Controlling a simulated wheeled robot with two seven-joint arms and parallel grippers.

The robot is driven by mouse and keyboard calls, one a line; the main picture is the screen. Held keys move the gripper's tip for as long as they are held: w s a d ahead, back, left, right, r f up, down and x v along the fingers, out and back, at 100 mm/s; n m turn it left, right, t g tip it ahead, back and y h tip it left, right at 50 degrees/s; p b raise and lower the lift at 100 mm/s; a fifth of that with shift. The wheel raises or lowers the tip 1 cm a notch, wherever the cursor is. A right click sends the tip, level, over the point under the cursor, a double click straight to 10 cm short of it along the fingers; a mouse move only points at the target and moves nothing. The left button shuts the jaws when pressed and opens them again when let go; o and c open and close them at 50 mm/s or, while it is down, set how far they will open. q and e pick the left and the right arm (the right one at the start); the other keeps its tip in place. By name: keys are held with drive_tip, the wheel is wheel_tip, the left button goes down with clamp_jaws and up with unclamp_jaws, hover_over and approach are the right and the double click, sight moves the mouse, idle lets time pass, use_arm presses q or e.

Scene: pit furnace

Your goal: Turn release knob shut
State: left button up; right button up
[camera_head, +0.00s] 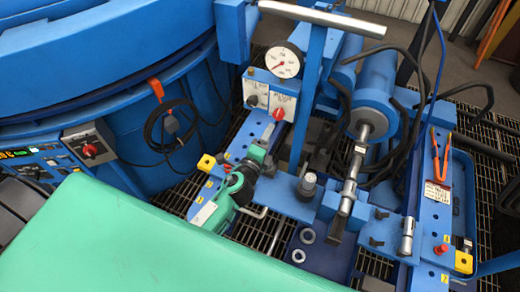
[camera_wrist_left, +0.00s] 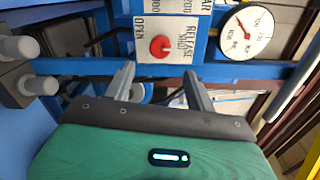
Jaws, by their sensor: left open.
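The release knob is a small round red knob. In the left wrist view the knob (camera_wrist_left: 161,46) sits on a white plate lettered RELEASE KNOB and OPEN. In the head view the knob (camera_head: 279,113) is on the right of two white plates below the gauge. My left gripper (camera_wrist_left: 160,82) is open in the wrist view. Its two grey fingers point toward the plate, apart from the knob and empty. The knob shows between and beyond the fingertips. A large pale green shape, apparently part of my left arm, covers the head view's lower left; no jaws show there. My right gripper is not seen.
A round gauge (camera_head: 283,62) stands above the plates. Pliers (camera_head: 440,155) lie at right.

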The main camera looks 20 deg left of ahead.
use_arm(q)
drive_tip(key=shift+s+a+r+b, duration=0.1)
drive_tip(key=shift+s+b, duration=0.2)
drive_tip(key=shift+s, duration=2.25)
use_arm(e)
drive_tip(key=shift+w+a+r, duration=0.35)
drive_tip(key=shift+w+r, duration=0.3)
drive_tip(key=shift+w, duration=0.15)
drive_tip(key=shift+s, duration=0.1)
